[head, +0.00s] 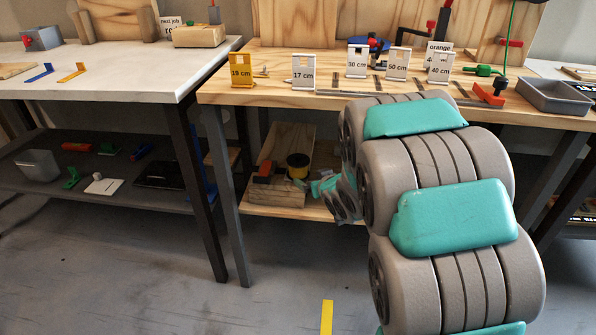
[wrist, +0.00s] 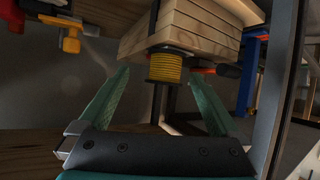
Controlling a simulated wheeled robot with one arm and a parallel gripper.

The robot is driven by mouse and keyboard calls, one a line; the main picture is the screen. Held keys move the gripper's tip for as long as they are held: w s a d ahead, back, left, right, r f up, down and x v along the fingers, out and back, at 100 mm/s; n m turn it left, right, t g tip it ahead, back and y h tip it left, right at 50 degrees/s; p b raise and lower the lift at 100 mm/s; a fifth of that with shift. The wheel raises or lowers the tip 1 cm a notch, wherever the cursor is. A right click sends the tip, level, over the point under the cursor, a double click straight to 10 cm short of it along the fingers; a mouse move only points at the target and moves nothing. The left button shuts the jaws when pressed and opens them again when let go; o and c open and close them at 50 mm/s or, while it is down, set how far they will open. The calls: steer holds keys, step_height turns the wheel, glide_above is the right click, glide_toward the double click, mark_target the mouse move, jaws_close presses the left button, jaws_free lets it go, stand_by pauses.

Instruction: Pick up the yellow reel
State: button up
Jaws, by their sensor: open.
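The yellow reel (head: 298,166), with a dark top, sits on a stack of wooden blocks (head: 277,192) on the lower shelf of the wooden workbench. In the wrist view, which looks upside down, the reel (wrist: 164,67) shows against the wooden stack (wrist: 190,32). My gripper (wrist: 159,75) is open and empty. Its two teal fingers point toward the reel, with the reel showing between their tips; I cannot tell whether it is inside their reach. In the head view, my gripper (head: 325,186) is just right of the reel, partly hidden by my arm.
The wooden shelf (head: 285,212) has a bench leg (head: 226,205) on its left and the benchtop (head: 275,88) above. A red object (head: 266,168) lies by the stack. In the wrist view, an orange object (wrist: 70,40) is at upper left. The floor in front is mostly clear.

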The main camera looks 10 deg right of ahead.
mark_target(302, 170)
steer(key=shift+w+a+f+t+y, duration=0.3)
steer(key=shift+w+a+t+y, duration=0.2)
steer(key=shift+w+a, duration=0.4)
steer(key=shift+x, duration=1.2)
steer(key=w, duration=0.4)
steer(key=shift+w+f+p, duration=0.1)
steer(key=shift+f+p, duration=0.2)
steer(key=shift+f, duration=0.05)
steer(key=shift+w+a+f, duration=0.1)
steer(key=shift+w+f, duration=0.1)
steer(key=shift+w, duration=0.25)
jaws_close()
